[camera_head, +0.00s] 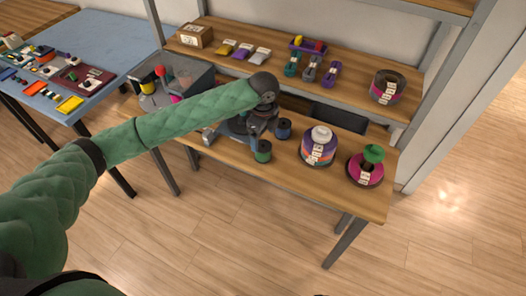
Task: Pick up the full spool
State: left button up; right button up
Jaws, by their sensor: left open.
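My left arm reaches over the wooden table, and its dark wrist and left gripper (266,104) are above a dark braiding device (236,130). The gripper is open; its fingertips are hard to make out against the device. A green spool (263,151) and a dark blue spool (284,129) stand at the device's right side, close to the gripper. On the shelf behind are a teal spool (290,68), a grey spool (309,70) and a purple spool (330,73). I cannot tell which spool is the full one. My right gripper is out of view.
A multicoloured cord roll (319,150) and a pink roll with a green top (364,172) stand on the table's right. A grey bin (190,75) is at its left. The shelf also holds a cardboard box (195,36) and a dark roll (387,88). A blue table (105,35) is left.

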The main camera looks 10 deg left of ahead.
aim_at(263, 148)
pick_arm(q)
jog(key=shift+m, duration=0.5)
jog(key=shift+f+p, duration=0.55)
jog(key=shift+f, duration=0.75)
jog(key=f+p, duration=0.1)
jog(key=f, duration=0.1)
jog(key=w+f+p, duration=0.1)
jog(key=f, duration=0.1)
jog(key=shift+a+p, duration=0.1)
jog(key=shift+p, duration=0.25)
jog(key=shift+f, duration=0.6)
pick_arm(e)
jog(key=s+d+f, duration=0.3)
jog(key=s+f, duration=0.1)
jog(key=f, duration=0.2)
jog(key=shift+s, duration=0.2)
pick_arm(q)
jog(key=shift+c, duration=0.2)
jog(key=c, duration=1.1)
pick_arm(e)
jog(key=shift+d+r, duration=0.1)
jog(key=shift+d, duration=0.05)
